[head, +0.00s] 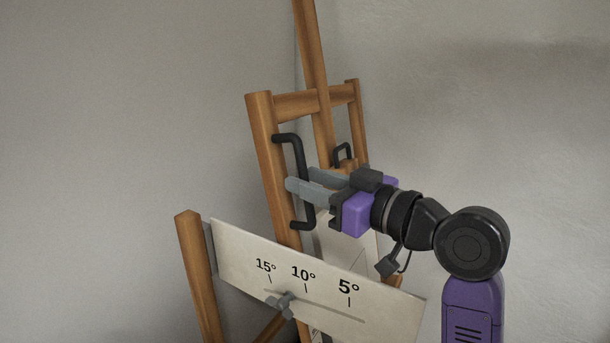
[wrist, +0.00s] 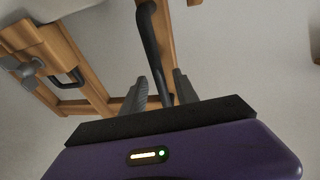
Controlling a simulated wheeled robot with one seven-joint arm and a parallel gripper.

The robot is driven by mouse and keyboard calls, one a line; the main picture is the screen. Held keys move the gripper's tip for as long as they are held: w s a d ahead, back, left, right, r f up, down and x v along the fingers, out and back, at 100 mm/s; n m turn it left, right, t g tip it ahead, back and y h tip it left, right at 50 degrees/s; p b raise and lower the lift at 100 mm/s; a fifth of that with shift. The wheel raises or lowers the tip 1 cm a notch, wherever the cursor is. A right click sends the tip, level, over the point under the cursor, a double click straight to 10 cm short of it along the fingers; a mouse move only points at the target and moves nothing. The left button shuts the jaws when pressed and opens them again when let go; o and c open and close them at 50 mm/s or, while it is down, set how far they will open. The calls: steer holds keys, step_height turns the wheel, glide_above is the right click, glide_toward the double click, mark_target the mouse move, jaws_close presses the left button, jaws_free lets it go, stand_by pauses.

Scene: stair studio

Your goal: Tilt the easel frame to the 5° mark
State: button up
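The wooden easel frame (head: 262,150) leans back a little and has a black bar handle (head: 296,152) on its near upright. My gripper (head: 305,181) is at the lower half of this handle. Its two grey fingers are apart, one on each side of the bar; a gap shows in the wrist view, where the handle (wrist: 149,35) runs down between the fingers (wrist: 169,82). Contact cannot be told. The pale scale plate (head: 235,248) carries 15°, 10° and 5° marks above a slot. A grey knob (head: 284,303) sits in the slot between the 15° and 10° marks.
A second black handle (head: 343,152) is on the far upright. A wooden post (head: 193,270) stands at the plate's left end. Plain walls (head: 120,120) are close behind the easel. Free room lies left of the frame and above my arm.

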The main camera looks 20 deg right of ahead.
steer(key=shift+x, duration=0.8)
jaws_close()
stand_by(0.9)
